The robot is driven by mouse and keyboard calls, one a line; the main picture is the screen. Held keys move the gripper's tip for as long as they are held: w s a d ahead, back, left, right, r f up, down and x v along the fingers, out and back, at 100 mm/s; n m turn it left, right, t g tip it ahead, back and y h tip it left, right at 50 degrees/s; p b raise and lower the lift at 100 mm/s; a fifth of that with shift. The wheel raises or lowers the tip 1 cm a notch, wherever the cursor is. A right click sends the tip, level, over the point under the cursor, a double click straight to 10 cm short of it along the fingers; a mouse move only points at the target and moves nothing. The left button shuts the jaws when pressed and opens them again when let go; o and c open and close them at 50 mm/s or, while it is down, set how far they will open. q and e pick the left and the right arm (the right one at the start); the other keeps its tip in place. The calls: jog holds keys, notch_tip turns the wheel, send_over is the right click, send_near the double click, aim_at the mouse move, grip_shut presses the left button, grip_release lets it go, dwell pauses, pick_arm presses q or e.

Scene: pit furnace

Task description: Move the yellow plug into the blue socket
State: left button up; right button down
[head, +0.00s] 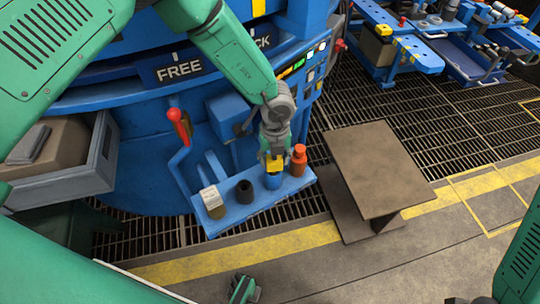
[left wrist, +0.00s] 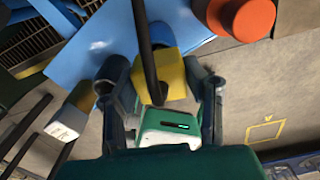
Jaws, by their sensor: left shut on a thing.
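My left gripper (head: 274,160) is shut on the yellow plug (head: 276,167), above the blue shelf at the front of the blue machine. The blue socket (head: 272,181) is directly below the plug. In the left wrist view the yellow plug (left wrist: 173,76) sits between the two fingers, with the blue socket (left wrist: 161,35) just beyond it, partly hidden. The two look lined up and very close; I cannot tell whether the plug is seated in it.
On the blue shelf (head: 229,218), a black socket (head: 244,191) and a white block (head: 210,198) stand left of the blue socket. An orange-red piece (head: 299,160) stands close on its right. A red-handled lever (head: 179,127) rises behind. A brown stand (head: 376,165) is at right.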

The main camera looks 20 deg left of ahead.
pick_arm(q)
jog(key=shift+a+f+b, duration=0.15)
jog(key=shift+f+b, duration=0.15)
jog(key=shift+f, duration=0.3)
jog(key=shift+a, duration=0.15)
pick_arm(e)
jog(key=shift+a+f, duration=0.4)
jog(key=shift+a, duration=0.2)
jog(key=shift+d, duration=0.1)
pick_arm(q)
jog(key=shift+d, duration=0.35)
pick_arm(e)
jog(key=shift+d+f, duration=0.15)
jog(key=shift+d, duration=0.1)
pick_arm(q)
jog(key=shift+a, duration=0.1)
jog(key=shift+a+p, duration=0.35)
pick_arm(e)
jog(key=shift+a+r, duration=0.25)
jog(key=shift+r, duration=0.1)
pick_arm(q)
jog(key=shift+d, duration=0.15)
pick_arm(e)
jog(key=shift+d, duration=0.15)
